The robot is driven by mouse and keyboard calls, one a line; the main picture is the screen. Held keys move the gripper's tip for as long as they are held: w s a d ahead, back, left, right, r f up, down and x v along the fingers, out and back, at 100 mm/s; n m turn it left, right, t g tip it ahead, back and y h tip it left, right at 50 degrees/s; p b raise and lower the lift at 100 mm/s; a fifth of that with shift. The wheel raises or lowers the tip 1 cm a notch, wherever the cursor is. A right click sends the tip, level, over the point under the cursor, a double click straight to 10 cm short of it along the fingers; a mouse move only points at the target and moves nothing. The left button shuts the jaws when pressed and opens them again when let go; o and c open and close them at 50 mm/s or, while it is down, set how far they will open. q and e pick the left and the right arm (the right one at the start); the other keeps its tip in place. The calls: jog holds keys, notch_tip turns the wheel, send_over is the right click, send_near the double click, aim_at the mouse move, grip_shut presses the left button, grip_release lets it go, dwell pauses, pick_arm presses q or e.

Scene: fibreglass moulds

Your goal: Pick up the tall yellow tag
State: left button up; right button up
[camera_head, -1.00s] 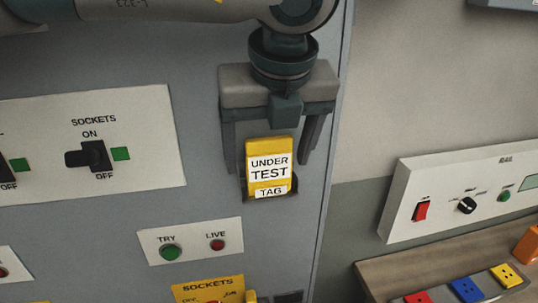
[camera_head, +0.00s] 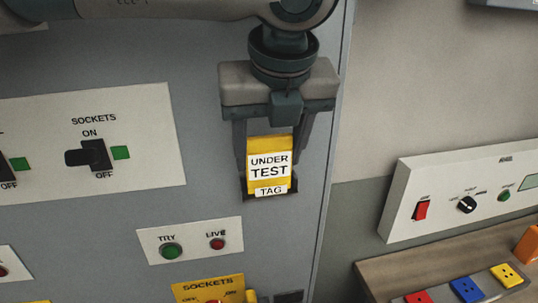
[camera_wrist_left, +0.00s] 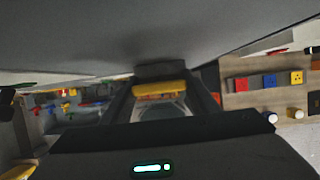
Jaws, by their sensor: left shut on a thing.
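The tall yellow tag (camera_head: 269,146) stands upright in front of the grey cabinet face, with a white label reading "UNDER TEST" and "TAG" below. My left gripper (camera_head: 269,190) comes down from above with its two fingers closed on the sides of the tag. In the left wrist view the tag (camera_wrist_left: 160,90) shows edge-on as a yellow strip between the fingers. Whether the tag still touches its holder behind cannot be told. My right gripper is not in view.
A SOCKETS switch panel (camera_head: 150,175) is left on the cabinet. A TRY/LIVE panel (camera_head: 190,256) and a yellow SOCKETS plate (camera_head: 208,284) lie below. At right are a white RAIL box (camera_head: 395,222) and a wooden bench (camera_head: 385,270) with coloured blocks.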

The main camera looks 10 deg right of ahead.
aim_at(271, 135)
pick_arm(q)
jog(key=shift+r+b, duration=0.35)
jog(key=shift+b, duration=0.05)
jog(key=r, duration=0.1)
jog(key=r+b, duration=0.2)
jog(key=shift+s+d+r, duration=0.1)
jog(key=shift+s+d, duration=0.1)
jog(key=shift+s, duration=0.05)
jog(key=s+d+r+b, duration=0.4)
jog(key=s+r, duration=0.3)
jog(key=s, duration=0.3)
jog(key=shift+d+b, duration=0.4)
jog(key=shift+d, duration=0.15)
